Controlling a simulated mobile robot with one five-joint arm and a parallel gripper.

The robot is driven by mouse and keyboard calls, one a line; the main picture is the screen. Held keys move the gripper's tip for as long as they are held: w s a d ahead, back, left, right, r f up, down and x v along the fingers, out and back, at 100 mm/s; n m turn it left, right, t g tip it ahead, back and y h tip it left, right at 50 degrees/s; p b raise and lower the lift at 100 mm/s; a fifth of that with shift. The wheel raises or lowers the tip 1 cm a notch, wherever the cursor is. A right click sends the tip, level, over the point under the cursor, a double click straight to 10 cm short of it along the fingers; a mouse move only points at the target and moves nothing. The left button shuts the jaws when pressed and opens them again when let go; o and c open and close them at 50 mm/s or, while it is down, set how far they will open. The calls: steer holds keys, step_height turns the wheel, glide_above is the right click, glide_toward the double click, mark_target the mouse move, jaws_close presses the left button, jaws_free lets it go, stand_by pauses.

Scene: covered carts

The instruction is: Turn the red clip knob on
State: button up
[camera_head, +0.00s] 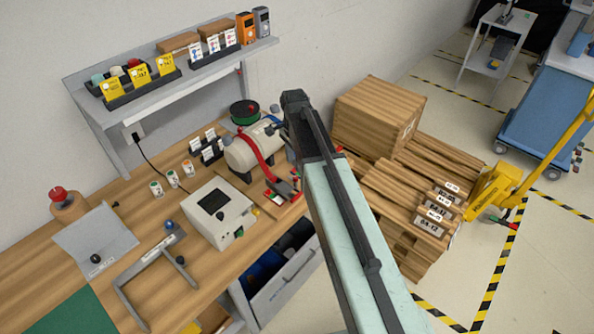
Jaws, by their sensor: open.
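A red knob (58,193) stands on a small wooden block at the left of the bench. A red strap (262,150) wraps over a pale cylinder (245,151) at the middle of the bench, and small red and green parts (274,196) lie below it. I cannot tell for sure which red part is the clip knob, or how it is set. My gripper (272,129) shows only as small dark parts beside the dark end of my arm, near the cylinder's right end. It is open, and no object shows in it. My arm hides what lies behind it.
A white box with a dark screen (218,214), a grey bracket (150,262) and several small jars stand on the bench. A shelf (178,69) is above. Right of my arm are a wooden crate (375,117), stacked pallets and a yellow pallet jack (497,185). An open drawer (285,285) juts out below.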

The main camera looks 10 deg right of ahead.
mark_target(296, 177)
steer(key=f+b, duration=0.4)
steer(key=f, duration=0.1)
steer(key=f+b, duration=0.2)
steer(key=b, duration=0.1)
steer(key=shift+w+d+f, duration=0.2)
steer(key=shift+d+f, duration=0.05)
steer(key=shift+f, duration=0.1)
steer(key=shift+r, duration=0.1)
